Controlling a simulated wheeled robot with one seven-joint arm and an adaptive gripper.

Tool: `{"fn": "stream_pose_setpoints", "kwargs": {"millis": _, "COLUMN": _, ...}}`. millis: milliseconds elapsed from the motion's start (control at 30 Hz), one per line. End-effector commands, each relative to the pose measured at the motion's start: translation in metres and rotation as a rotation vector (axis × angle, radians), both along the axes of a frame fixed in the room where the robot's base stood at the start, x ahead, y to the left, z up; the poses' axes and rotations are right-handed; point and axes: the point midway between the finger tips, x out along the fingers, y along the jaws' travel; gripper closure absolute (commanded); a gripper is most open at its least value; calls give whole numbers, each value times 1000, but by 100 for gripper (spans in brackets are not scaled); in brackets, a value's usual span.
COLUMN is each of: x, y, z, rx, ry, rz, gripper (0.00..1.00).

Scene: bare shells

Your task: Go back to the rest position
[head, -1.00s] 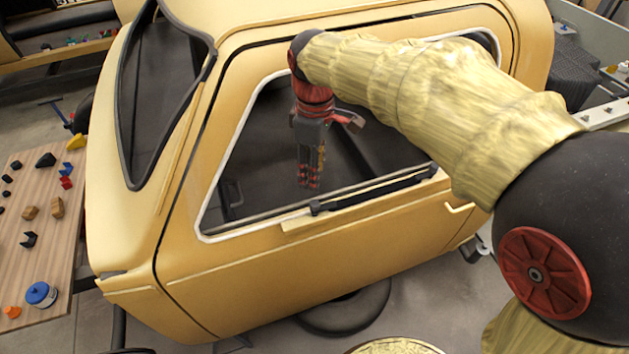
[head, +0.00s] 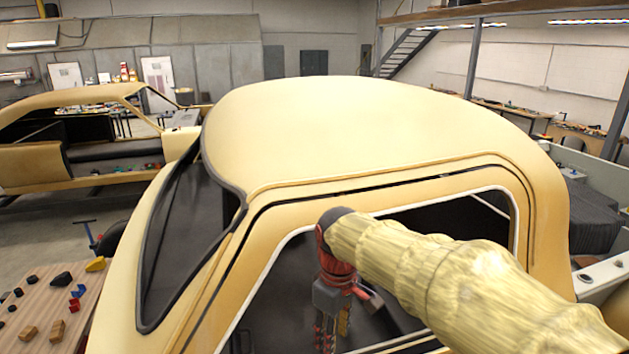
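My arm, in a wrinkled yellow cover, reaches in from the lower right of the head view. My gripper (head: 326,338) hangs down from its red and dark wrist, in front of the window opening of the yellow car shell (head: 385,125). The gripper's fingers point down to the bottom edge of the picture. I cannot tell whether they are apart or together, and I see nothing held between them. The lower part of the car's side is out of view.
A wooden table (head: 48,300) with several small blocks stands at the lower left. Another yellow car shell (head: 30,165) stands behind it. A dark grey covered stack (head: 597,220) is at the right. Grey floor (head: 75,215) shows between the shells at the left.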

Motion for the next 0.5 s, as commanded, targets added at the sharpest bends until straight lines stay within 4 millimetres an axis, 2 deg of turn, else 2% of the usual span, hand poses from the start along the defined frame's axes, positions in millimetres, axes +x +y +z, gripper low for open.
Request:
{"fn": "stream_pose_setpoints", "kwargs": {"millis": 267, "x": -51, "y": -33, "z": -38, "rx": 40, "ry": -73, "rz": -319, "gripper": 61}}
{"fn": "stream_pose_setpoints", "kwargs": {"millis": 500, "x": -101, "y": -73, "z": -86, "rx": 99, "ry": -168, "rz": -565, "gripper": 61}}
